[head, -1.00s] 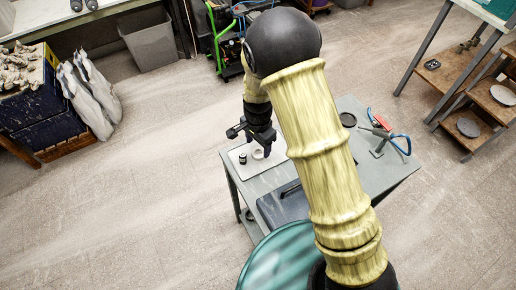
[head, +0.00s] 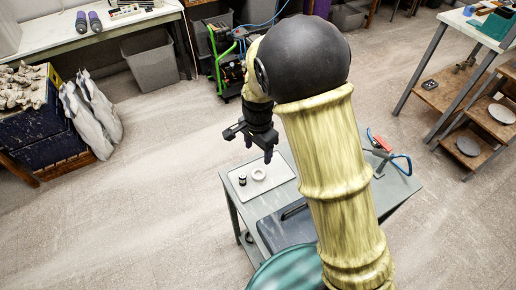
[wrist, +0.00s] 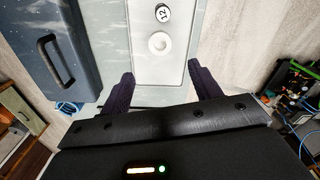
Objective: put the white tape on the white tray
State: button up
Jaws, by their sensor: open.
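The white tape (head: 259,174) is a ring lying flat on the white tray (head: 250,192), toward its upper part in the head view. In the wrist view the tape (wrist: 160,43) lies on the tray (wrist: 150,72), beyond my fingertips. My gripper (head: 259,152) is above the table near the tray's far edge, pointing down. In the wrist view my gripper (wrist: 162,78) has its two dark fingers wide apart with nothing between them. The tape is clear of the fingers.
A small black-and-white cylinder marked 12 (wrist: 163,13) stands on the tray beside the tape. A dark case with a handle (wrist: 60,50) lies next to the tray. Red-and-blue tools (head: 385,150) lie on the table's right side (head: 398,188).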

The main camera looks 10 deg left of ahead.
dwell(0.3)
jog(key=s+d+r+n+t, duration=0.1)
jog(key=s+d+r+n, duration=0.1)
jog(key=d, duration=0.5)
jog(key=s+d+r+n, duration=0.3)
jog(key=s+d, duration=0.2)
jog(key=d, duration=0.3)
jog(key=s+d+r+n+t, duration=0.1)
jog(key=s+d+r+n, duration=0.1)
jog(key=d, duration=0.6)
jog(key=shift+s+r+n+t, duration=0.3)
jog(key=shift+s+r, duration=0.1)
jog(key=shift+s, duration=0.4)
